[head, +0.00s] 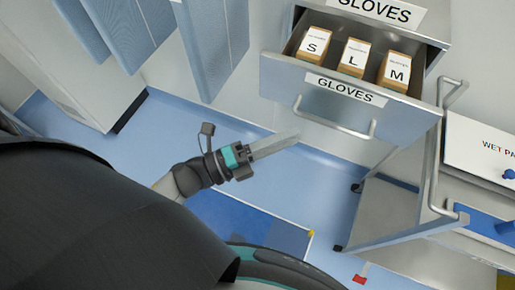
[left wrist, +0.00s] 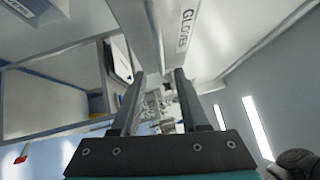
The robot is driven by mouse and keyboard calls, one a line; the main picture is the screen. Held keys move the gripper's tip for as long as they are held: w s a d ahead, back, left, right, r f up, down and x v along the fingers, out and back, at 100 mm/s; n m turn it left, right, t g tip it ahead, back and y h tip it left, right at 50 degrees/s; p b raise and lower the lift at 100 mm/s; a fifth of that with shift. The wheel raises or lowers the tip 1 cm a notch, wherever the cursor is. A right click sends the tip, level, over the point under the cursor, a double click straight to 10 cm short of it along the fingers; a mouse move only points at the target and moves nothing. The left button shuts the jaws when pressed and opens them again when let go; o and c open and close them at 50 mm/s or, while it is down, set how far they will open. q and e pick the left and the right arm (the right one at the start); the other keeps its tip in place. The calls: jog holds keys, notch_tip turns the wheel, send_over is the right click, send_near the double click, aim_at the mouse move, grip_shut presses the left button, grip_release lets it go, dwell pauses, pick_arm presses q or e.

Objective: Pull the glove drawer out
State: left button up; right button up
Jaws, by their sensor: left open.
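The glove drawer (head: 280,79) stands out from its cabinet in the head view, with its inside showing. Its grey front carries a white GLOVES label (head: 345,89) and a bar handle (head: 335,126). Three brown boxes with white tops marked S, L and M stand inside. My left gripper (head: 298,138) points right, near the handle's left part, with its fingers looking close together from this angle. In the left wrist view the fingers (left wrist: 160,75) are apart, and the drawer's GLOVES label (left wrist: 185,30) is beyond them. I cannot tell whether they touch the handle. My right gripper is out of view.
A metal cart (head: 385,205) with a tall bent rail stands right of the drawer, close to its front corner. A white box (head: 480,146) marked WET sits at the right edge. Blue-grey panels (head: 215,45) hang upper left. Blue floor (head: 165,125) is open below them.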

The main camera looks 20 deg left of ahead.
pick_arm(q)
jog(key=v, duration=0.5)
jog(key=shift+s+a+b, duration=0.25)
jog(key=shift+s+b, duration=0.1)
jog(key=a+f+n+g+y+b, duration=0.1)
jog(key=a+f+n+y+b, duration=0.25)
jog(key=f, duration=0.65)
jog(key=a+f+n+y+p, duration=0.15)
jog(key=f+n+y, duration=0.25)
jog(key=f+n, duration=0.45)
jog(key=a+f+n+g+y+b, duration=0.1)
jog(key=a+f+n+y+b, duration=0.25)
jog(key=f, duration=0.75)
jog(key=s+f+n+g+y+b, duration=0.1)
jog(key=s+f+n+g, duration=0.4)
jog(key=s+f, duration=0.6)
jog(key=s+d+f+n+g+y+b, duration=0.1)
jog(key=s+f+n+g, duration=0.4)
jog(key=s+f, duration=0.6)
jog(key=shift+s+n+y+b, duration=0.35)
jog(key=shift+s+y+b, duration=0.15)
jog(key=shift+s, duration=0.1)
jog(key=shift+w+d, duration=0.1)
jog(key=shift+d, duration=0.05)
